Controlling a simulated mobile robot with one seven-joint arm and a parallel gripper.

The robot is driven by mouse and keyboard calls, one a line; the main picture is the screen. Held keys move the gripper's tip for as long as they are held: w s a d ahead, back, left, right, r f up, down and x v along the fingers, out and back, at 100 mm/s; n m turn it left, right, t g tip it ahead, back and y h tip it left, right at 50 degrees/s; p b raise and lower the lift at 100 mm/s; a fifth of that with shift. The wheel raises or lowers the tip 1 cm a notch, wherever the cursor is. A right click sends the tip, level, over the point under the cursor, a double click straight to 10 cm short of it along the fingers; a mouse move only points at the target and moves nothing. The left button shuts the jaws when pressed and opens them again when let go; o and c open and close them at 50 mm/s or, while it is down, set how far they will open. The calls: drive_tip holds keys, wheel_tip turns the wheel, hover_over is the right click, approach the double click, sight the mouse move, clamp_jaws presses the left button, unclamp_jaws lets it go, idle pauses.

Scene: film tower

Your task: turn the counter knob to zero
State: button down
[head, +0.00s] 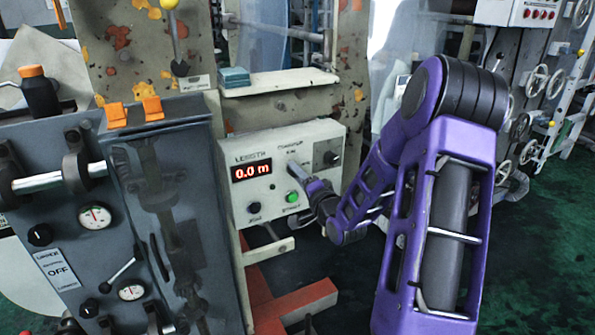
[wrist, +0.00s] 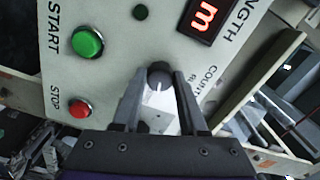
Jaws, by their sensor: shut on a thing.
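The counter knob (wrist: 158,70) is a small dark knob with a white pointer mark, seen in the wrist view beside lettering that starts "COUNT". My gripper (wrist: 157,80) is shut on it, one finger on each side. In the head view my gripper (head: 298,170) reaches the front of the pale control box (head: 240,145), and hides the knob there. The red display (head: 251,171) on the box reads 0.0 m. Part of it shows in the wrist view (wrist: 207,17).
Close to my gripper are a green START button (wrist: 87,42) and a red STOP button (wrist: 78,108). A grey machine (head: 75,200) with gauges stands to the left. Green floor (head: 545,240) is open at right.

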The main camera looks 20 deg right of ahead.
drive_tip(key=shift+r+m+p, duration=0.15)
drive_tip(key=shift+m+p, duration=0.55)
drive_tip(key=shift+m, duration=1)
drive_tip(key=shift+c, duration=2.2)
unclamp_jaws()
drive_tip(key=shift+w, duration=0.1)
